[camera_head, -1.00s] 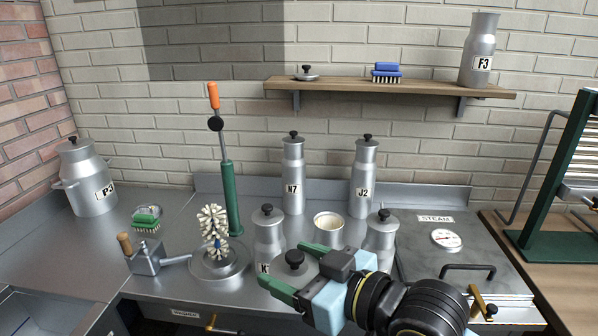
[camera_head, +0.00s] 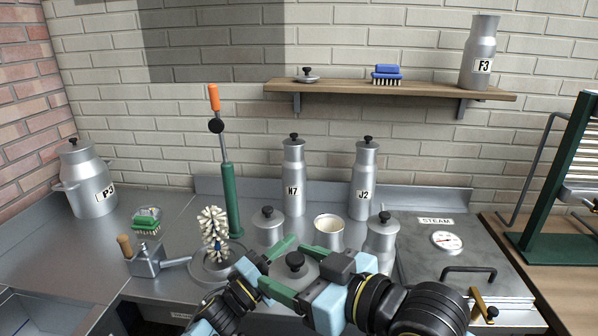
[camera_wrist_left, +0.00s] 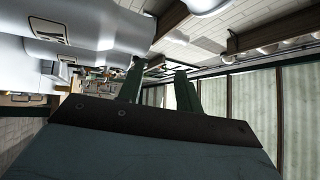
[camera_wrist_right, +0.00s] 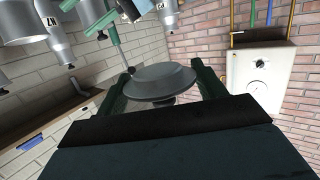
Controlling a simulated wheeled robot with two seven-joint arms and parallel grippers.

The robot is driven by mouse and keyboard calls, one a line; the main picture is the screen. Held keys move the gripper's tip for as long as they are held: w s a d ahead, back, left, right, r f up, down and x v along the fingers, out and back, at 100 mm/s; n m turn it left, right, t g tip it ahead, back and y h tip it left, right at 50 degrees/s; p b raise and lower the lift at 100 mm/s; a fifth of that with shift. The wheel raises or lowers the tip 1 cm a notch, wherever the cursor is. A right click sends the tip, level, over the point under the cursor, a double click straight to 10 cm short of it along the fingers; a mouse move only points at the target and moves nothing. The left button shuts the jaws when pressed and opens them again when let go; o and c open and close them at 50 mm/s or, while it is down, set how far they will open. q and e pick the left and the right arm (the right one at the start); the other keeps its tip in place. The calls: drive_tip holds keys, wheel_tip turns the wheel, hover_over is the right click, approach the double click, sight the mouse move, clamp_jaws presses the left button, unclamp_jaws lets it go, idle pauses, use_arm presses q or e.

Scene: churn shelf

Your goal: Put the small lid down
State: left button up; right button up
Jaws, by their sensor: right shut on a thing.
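A round grey lid with a black knob (camera_head: 296,266) is held between the fingers of my right gripper (camera_head: 284,265). In the right wrist view the lid (camera_wrist_right: 160,80) sits between both fingers. It is above the counter's front part; its exact height is hard to tell. My left gripper (camera_head: 286,251) is close beside it on the left, and its fingers are apart in the left wrist view (camera_wrist_left: 158,80) with nothing seen between them. Another small lid (camera_head: 307,76) lies on the wall shelf (camera_head: 345,87).
A lidded can (camera_head: 267,228) stands just behind my grippers, partly hidden. An open can with pale contents (camera_head: 329,229) and another lidded can (camera_head: 382,240) stand to its right. Cans H7 (camera_head: 293,172) and J2 (camera_head: 364,180) are behind. A brush stand (camera_head: 217,268) is at left.

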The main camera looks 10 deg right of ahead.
use_arm(q)
drive_tip(key=s+d+r+m+g+y, duration=0.1)
drive_tip(key=s+d+r+m+g, duration=0.25)
drive_tip(key=r+m+g, duration=0.45)
drive_tip(key=s+d+r+m+g+y, duration=0.1)
drive_tip(key=s+d+r+m+g, duration=0.35)
drive_tip(key=m, duration=0.65)
drive_tip(key=s+d+r+m+g+y, duration=0.15)
drive_tip(key=s+r+m+g, duration=0.25)
drive_tip(key=r+m+g, duration=0.4)
drive_tip(key=m+t+y, duration=0.9)
drive_tip(key=m+y, duration=0.5)
drive_tip(key=y, duration=0.1)
approach(299, 256)
wheel_tip(299, 256, down, 9)
drive_tip(key=shift+s+d+f, duration=0.1)
drive_tip(key=shift+d, duration=0.05)
